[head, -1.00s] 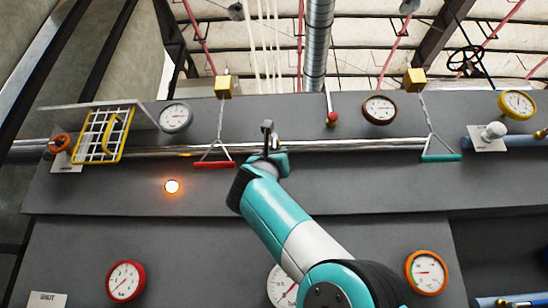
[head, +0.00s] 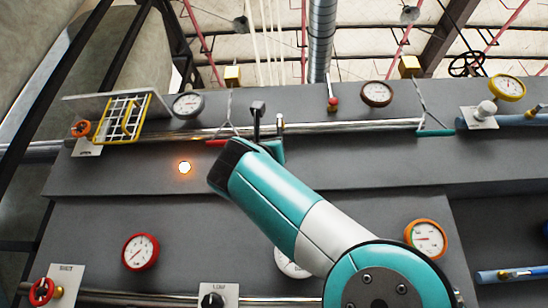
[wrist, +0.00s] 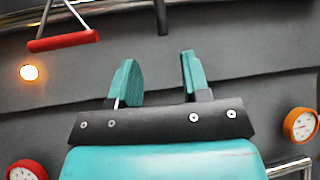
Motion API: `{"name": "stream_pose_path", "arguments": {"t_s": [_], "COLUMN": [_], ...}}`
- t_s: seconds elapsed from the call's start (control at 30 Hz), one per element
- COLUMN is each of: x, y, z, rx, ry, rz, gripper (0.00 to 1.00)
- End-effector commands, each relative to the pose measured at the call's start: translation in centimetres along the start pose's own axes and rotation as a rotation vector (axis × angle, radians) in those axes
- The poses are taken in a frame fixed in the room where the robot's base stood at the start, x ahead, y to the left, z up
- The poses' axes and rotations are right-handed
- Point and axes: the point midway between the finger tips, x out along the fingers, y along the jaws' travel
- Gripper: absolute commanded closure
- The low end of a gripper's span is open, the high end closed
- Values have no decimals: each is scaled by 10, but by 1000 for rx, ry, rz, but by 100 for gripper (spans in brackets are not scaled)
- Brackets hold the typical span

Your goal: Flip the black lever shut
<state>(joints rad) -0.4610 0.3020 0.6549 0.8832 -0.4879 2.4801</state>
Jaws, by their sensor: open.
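The black lever (head: 257,112) stands roughly upright at the pipe in the head view, with a blocky dark head on a thin stem. Its lower end is hidden behind my gripper (head: 268,148). In the wrist view a dark upright bar (wrist: 161,16), which looks like the lever, is cut off by the top edge. My gripper (wrist: 155,82) shows there with two teal fingers apart and nothing between them. The bar lies beyond the fingertips, above the gap. I cannot tell from the head view whether a finger touches the lever.
A red hanging handle (wrist: 63,41) is left of my fingers, with a lit amber lamp (wrist: 29,73) below it. A silver pipe (head: 350,127) crosses the dark panel. Gauges (head: 376,94) and a teal handle (head: 435,133) are to the right. A yellow wire basket (head: 124,118) is at left.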

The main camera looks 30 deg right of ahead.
Motion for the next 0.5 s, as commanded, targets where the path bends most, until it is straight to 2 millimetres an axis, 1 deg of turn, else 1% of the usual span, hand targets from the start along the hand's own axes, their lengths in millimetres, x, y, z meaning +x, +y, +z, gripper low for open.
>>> {"name": "stream_pose_path", "arguments": {"t_s": [0.03,0.1,0.2,0.33,0.5], "x": [-14,-23,-32,-36,-36], "y": [-1,0,0,-1,-1], "z": [-4,-3,-2,0,1], "rx": [2,2,1,1,0], "ry": [0,-1,0,0,0], "rz": [1,1,0,-1,-1], "gripper": [57,57,57,57,57]}}
